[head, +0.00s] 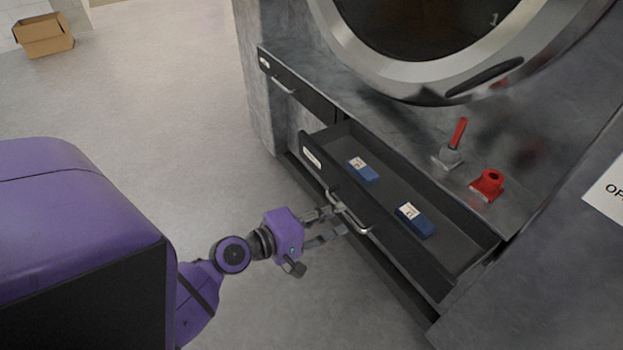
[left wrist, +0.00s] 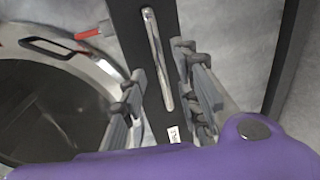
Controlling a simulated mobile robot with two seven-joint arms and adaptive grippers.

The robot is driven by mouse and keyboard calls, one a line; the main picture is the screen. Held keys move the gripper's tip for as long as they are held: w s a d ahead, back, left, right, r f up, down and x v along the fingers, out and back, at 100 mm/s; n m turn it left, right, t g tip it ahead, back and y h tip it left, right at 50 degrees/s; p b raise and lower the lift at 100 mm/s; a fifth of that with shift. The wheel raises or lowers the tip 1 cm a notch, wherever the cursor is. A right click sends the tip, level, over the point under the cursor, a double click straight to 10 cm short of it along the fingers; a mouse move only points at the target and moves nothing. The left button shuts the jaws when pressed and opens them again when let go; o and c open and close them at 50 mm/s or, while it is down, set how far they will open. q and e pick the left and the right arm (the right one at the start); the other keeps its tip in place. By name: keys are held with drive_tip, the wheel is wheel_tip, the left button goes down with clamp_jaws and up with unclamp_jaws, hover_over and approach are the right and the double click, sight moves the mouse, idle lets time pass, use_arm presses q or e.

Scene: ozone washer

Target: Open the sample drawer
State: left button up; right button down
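A dark drawer (head: 395,220) under the washer stands pulled out, showing its inside. Its white front label (head: 312,157) is too small to read, so I cannot tell its name. Two blue packs, one (head: 363,169) toward the back left and one (head: 414,220) nearer the middle, lie in it. My left gripper (head: 338,219) is at the drawer's bar handle (head: 357,222), fingers apart. In the left wrist view the handle (left wrist: 157,60) shows between the spread fingers (left wrist: 158,95). I cannot tell whether they touch it. My right gripper is not in view.
A second drawer (head: 300,88) with its own handle is shut, at the upper left. The round washer door (head: 430,75) is above. A red-handled lever (head: 455,140) and a red fitting (head: 487,184) sit on the ledge. A cardboard box (head: 44,36) is far off. The floor at left is clear.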

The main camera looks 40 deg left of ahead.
use_arm(q)
drive_tip(key=v, duration=0.7)
drive_tip(key=shift+s, duration=0.2)
